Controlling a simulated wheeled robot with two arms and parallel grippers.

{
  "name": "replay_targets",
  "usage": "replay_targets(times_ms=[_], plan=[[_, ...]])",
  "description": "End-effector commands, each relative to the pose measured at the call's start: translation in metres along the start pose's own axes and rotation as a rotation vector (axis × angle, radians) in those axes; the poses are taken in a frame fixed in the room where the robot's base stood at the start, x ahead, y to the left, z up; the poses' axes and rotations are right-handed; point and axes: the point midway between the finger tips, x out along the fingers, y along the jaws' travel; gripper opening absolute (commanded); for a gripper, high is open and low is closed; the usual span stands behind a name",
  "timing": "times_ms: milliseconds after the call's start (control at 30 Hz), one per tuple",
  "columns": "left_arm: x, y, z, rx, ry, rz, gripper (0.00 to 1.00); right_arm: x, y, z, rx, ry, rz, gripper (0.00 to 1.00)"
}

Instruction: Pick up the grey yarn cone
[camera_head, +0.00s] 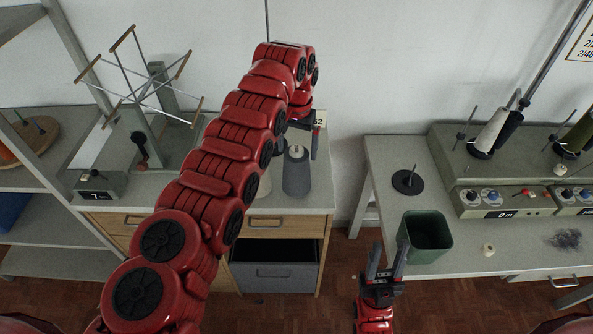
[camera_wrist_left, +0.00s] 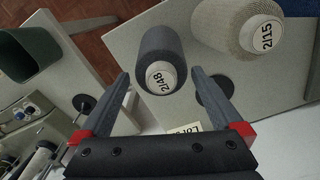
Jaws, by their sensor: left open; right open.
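The grey yarn cone (camera_head: 297,181) stands on the cabinet top below my left arm. In the left wrist view the grey cone (camera_wrist_left: 158,45) has a pale end marked 2/48, which lies between the two fingers. My left gripper (camera_head: 298,143) is open above the cone; in the wrist view its fingers (camera_wrist_left: 160,78) reach either side of the cone's end. I cannot tell whether they touch it. My right gripper (camera_head: 389,250) is open and empty, in front of the right table.
A beige cone (camera_wrist_left: 238,25) marked 2/15 stands beside the grey one, mostly hidden by my arm in the head view. A wooden swift (camera_head: 140,82) is at left. A green bin (camera_head: 427,235) and winding machine (camera_head: 505,175) are on the right table.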

Motion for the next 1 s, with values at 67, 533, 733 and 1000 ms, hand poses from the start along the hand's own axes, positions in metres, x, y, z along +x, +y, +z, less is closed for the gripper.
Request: replay_targets(times_ms=[67,533,733,1000], plan=[[0.003,0.0,0.0,0.0,0.0,0.001,1.0,0.002,0.0,0.0,0.0,0.0,0.0,0.42],[0.051,0.0,0.003,0.002,-0.007,0.0,1.0,0.034,0.002,-0.006,0.0,0.0,0.0,0.42],[0.057,-0.001,0.001,0.001,0.002,0.0,1.0,0.033,0.002,-0.005,0.0,0.0,0.0,0.42],[0.056,-0.001,0.001,0.001,0.001,0.0,0.6,0.033,0.002,-0.005,0.0,0.0,0.0,0.42]])
